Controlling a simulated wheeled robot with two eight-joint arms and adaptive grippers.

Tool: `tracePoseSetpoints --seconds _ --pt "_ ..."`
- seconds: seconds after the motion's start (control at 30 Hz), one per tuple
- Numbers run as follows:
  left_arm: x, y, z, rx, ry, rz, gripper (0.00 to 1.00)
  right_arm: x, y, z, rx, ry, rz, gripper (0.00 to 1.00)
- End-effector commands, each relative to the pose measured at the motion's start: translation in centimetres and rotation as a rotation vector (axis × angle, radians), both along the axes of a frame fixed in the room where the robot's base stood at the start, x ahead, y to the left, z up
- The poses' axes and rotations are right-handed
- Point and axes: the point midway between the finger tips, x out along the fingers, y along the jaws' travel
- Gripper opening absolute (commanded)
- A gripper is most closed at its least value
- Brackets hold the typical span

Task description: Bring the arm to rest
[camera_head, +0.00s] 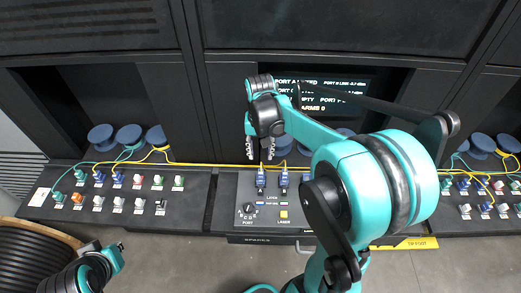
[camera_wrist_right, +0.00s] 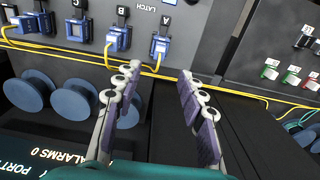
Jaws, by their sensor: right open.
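My right gripper (camera_head: 259,153) hangs over the back of the middle console panel (camera_head: 238,190), fingers pointing down, above blue plugs with yellow cables. In the right wrist view my right gripper (camera_wrist_right: 160,80) is open, its two padded fingers apart with nothing between them. A blue plug (camera_wrist_right: 160,46) with a yellow cable sits in a port just beyond the fingertips, and no contact with it is clear. My left gripper (camera_head: 112,258) is at the lower left of the head view, in front of the left panel; its jaw gap is too small to tell.
The left panel (camera_head: 70,203) and right panel (camera_head: 475,222) carry rows of coloured connectors. Blue spools (camera_head: 130,134) stand behind. A yellow cable (camera_head: 205,165) runs along the panels' back. A dark screen (camera_head: 350,85) is behind my right arm. A round brown slatted object (camera_head: 30,262) is lower left.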

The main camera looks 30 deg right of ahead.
Motion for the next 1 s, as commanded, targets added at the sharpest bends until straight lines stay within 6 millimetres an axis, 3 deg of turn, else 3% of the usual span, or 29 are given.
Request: tracePoseSetpoints --seconds 0.17,0.43,0.67,1.0 --pt "0.0 0.0 0.0 0.000 0.000 0.000 0.00 0.0 0.0 0.9 0.000 0.000 0.000 0.41" --pt "0.0 0.0 -0.9 0.000 0.000 0.000 0.00 -0.7 0.7 0.6 -0.007 -0.028 0.028 0.41" --pt "0.0 0.0 -5.2 0.000 0.000 0.000 0.00 -4.3 4.6 -1.4 -0.051 -0.213 0.198 0.41" --pt "0.0 0.0 -10.7 0.000 0.000 0.000 0.00 -9.9 9.5 -6.8 -0.137 -0.519 0.465 0.41"
